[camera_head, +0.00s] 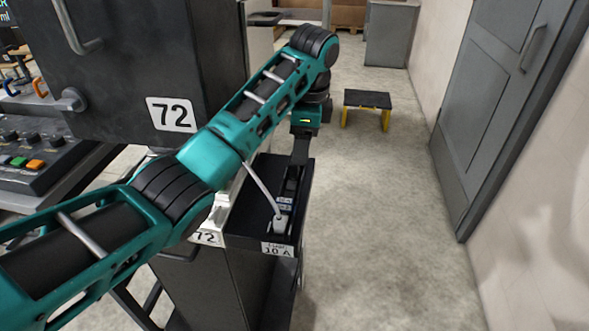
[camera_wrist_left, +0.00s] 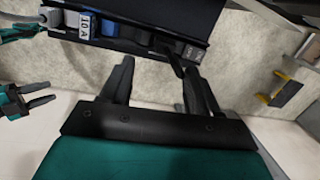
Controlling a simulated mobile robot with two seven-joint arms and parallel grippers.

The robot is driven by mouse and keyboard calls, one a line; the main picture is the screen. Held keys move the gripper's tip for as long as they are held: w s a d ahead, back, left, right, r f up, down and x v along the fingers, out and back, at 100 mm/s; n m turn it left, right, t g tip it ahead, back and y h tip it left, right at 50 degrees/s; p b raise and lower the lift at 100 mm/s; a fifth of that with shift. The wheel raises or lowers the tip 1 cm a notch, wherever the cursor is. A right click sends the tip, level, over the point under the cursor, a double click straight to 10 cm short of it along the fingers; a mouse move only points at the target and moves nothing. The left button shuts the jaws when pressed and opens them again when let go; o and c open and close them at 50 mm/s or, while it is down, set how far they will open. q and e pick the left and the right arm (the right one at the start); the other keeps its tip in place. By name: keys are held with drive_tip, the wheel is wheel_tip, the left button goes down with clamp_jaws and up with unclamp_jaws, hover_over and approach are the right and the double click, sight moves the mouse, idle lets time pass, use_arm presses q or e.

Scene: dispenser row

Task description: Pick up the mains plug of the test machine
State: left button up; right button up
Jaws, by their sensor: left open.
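A pale grey mains plug (camera_head: 281,222) with a light cable sits at the front end of a black strip, above a "10 A" label, in the head view. In the left wrist view a grey plug (camera_wrist_left: 55,17) shows at the upper left, beside a "10A" marking. My left gripper (camera_head: 297,170) points down over the strip, behind the plug and apart from it. Its two fingers (camera_wrist_left: 158,78) are open with nothing between them. My right gripper (camera_wrist_left: 38,97) shows at the left edge of the left wrist view, its fingers apart and empty.
A dark cabinet marked 72 (camera_head: 172,115) stands left of the strip, behind my left arm. A control panel (camera_head: 40,150) is further left. A black and yellow step stool (camera_head: 367,99) stands on the floor. The floor to the right is clear up to a grey door (camera_head: 500,95).

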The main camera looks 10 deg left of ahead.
sight(294, 171)
use_arm(q)
drive_tip(key=shift+w+a+f, duration=0.25)
drive_tip(key=shift+f, duration=0.85)
drive_tip(key=shift+w+a+f, duration=0.2)
drive_tip(key=shift+f, duration=0.85)
drive_tip(key=shift+w+a+f, duration=0.25)
drive_tip(key=shift+f, duration=0.85)
drive_tip(key=shift+c, duration=0.4)
clamp_jaws()
